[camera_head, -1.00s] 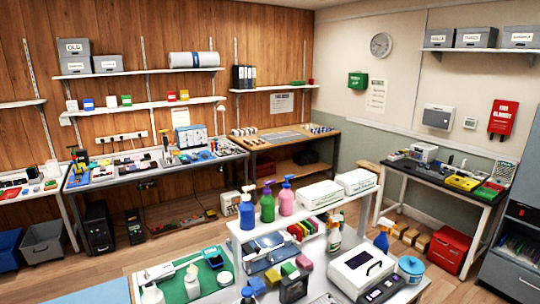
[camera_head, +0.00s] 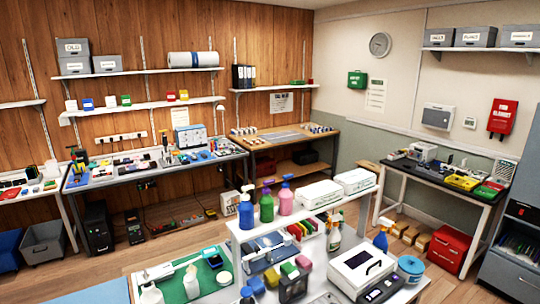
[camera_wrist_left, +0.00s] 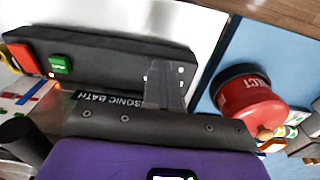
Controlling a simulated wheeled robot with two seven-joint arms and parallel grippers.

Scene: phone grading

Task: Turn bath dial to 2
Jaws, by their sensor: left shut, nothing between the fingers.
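In the left wrist view, part of the bath shows as a dark grey panel (camera_wrist_left: 105,45) with a pale metal surface beyond it. A partly covered label reads "SONIC BATH" (camera_wrist_left: 110,99). A red-orange block (camera_wrist_left: 20,57) and a green block (camera_wrist_left: 60,65) are at the panel's left. My left gripper (camera_wrist_left: 165,72) is shut and empty, in front of the panel and label. A dark round piece (camera_wrist_left: 24,140) is at the lower left; I cannot tell whether it is the dial. No dial number is readable. Neither gripper shows in the head view.
A red tub (camera_wrist_left: 248,104) marked "...ECT" stands right of my left gripper, by a blue surface (camera_wrist_left: 225,55). In the head view, a white shelf (camera_head: 300,222) with spray bottles stands over the near bench. A cluttered workbench (camera_head: 110,178) lines the wooden wall.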

